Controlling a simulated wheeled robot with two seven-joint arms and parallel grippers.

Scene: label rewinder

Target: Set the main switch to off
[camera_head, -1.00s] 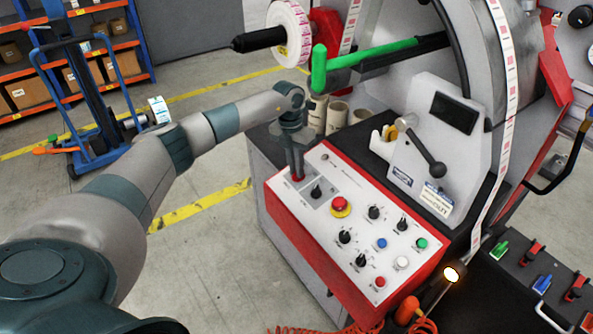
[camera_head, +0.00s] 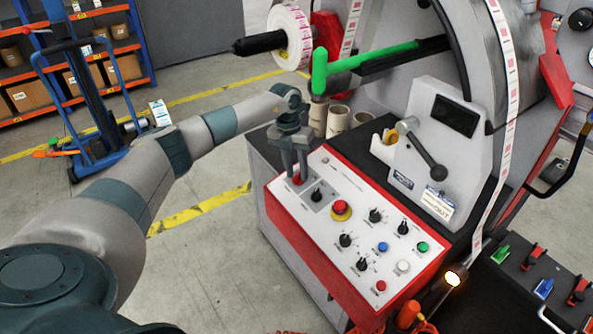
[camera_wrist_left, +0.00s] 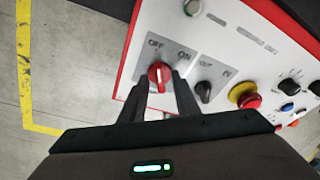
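The main switch is a red knob (camera_wrist_left: 160,77) on the white control panel (camera_head: 330,232), at its upper left corner in the head view. In the left wrist view OFF is printed straight above the knob and ON to its upper right. The knob's grip stands nearly upright there, in line with OFF. My left gripper (camera_head: 296,178) is over the switch. In the left wrist view its two fingers (camera_wrist_left: 160,84) lie on both sides of the knob and seem to press on it. My right gripper is not in view.
A black selector (camera_head: 316,196) and a red emergency button with yellow collar (camera_head: 341,208) sit close beside the switch. Several other knobs and buttons fill the panel. A green-handled bar (camera_head: 320,72) and a label roll (camera_head: 289,36) are above and behind my wrist.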

